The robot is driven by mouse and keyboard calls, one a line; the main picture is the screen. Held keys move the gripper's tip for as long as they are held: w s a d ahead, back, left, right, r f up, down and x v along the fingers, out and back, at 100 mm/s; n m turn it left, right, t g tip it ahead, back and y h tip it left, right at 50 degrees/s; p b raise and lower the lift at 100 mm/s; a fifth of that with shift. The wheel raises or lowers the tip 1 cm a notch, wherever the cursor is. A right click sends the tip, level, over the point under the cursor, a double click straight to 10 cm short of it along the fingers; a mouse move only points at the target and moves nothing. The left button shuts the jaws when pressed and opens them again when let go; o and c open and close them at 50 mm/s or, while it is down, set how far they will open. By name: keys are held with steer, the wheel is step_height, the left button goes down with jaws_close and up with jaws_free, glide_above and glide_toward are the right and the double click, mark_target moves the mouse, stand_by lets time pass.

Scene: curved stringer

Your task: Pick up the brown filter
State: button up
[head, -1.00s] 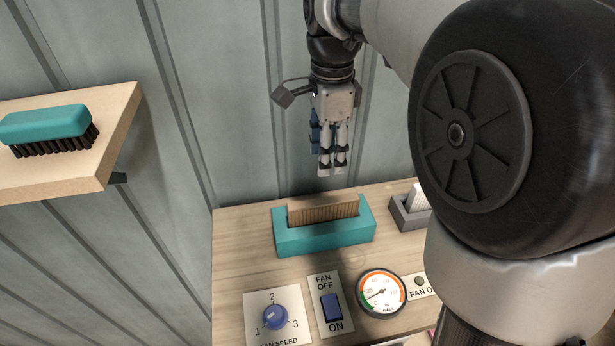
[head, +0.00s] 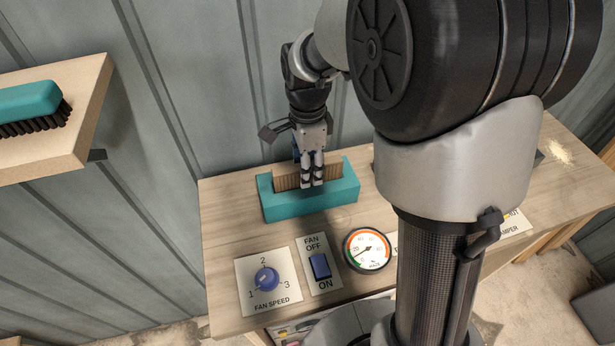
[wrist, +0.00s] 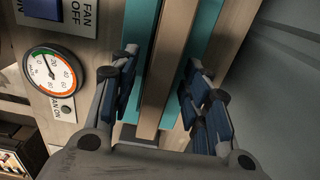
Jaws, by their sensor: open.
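The brown filter (head: 290,183) is a pleated block standing in a teal holder (head: 310,206) on the wooden bench. In the wrist view the filter (wrist: 164,68) runs between my two fingers, with the teal holder (wrist: 207,28) on either side of it. My gripper (head: 312,184) points down over the filter's right part. My gripper (wrist: 158,95) is open, with its blue-padded fingers on opposite sides of the filter and gaps visible between pads and filter. How deep the fingertips reach is hard to tell.
A fan speed knob (head: 267,279), a fan switch (head: 320,266) and a round gauge (head: 367,250) lie in front of the holder. A shelf (head: 75,140) with a teal brush (head: 30,103) is at the left. The grey wall (head: 190,90) stands close behind.

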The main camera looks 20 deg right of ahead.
steer(key=shift+f, duration=0.1)
steer(key=shift+c, duration=0.2)
jaws_close()
